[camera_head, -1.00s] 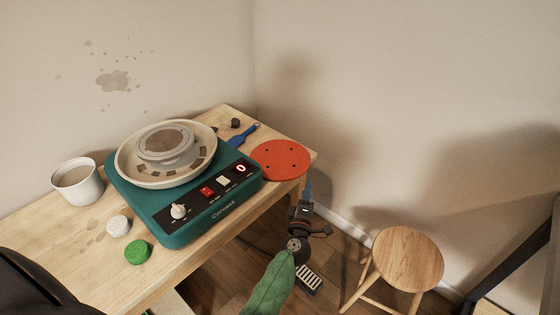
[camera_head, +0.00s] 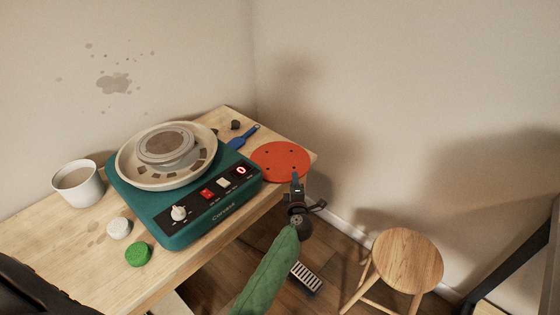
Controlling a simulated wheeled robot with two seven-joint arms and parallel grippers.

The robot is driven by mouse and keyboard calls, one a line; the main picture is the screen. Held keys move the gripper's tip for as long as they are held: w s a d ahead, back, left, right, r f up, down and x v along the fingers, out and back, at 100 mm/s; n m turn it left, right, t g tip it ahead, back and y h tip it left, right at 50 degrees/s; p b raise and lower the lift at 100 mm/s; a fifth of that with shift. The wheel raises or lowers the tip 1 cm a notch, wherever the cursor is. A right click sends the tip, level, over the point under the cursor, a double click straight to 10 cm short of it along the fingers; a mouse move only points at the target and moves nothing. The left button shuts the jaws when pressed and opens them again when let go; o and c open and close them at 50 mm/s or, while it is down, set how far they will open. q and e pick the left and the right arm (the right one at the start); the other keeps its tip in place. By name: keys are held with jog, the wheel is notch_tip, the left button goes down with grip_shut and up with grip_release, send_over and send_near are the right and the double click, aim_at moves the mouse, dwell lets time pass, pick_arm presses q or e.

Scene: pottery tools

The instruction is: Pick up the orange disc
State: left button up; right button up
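The orange disc (camera_head: 279,158) is flat and round with several small dark holes. It lies at the right corner of the wooden table and overhangs the edge a little. My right gripper is not in view.
A teal pottery wheel (camera_head: 185,205) stands left of the disc on the table (camera_head: 75,250). A blue tool (camera_head: 243,138) lies behind it. A white cup (camera_head: 78,184), a white sponge (camera_head: 119,228) and a green one (camera_head: 138,254) are left. A stool (camera_head: 408,260) stands right on the floor.

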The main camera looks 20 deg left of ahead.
pick_arm(q)
jog(key=shift+w+a, duration=0.2)
jog(key=shift+w, duration=0.2)
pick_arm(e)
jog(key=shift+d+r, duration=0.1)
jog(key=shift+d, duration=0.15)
pick_arm(q)
grip_shut()
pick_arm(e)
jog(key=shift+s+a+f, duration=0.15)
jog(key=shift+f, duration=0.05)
pick_arm(q)
jog(key=shift+r, duration=0.15)
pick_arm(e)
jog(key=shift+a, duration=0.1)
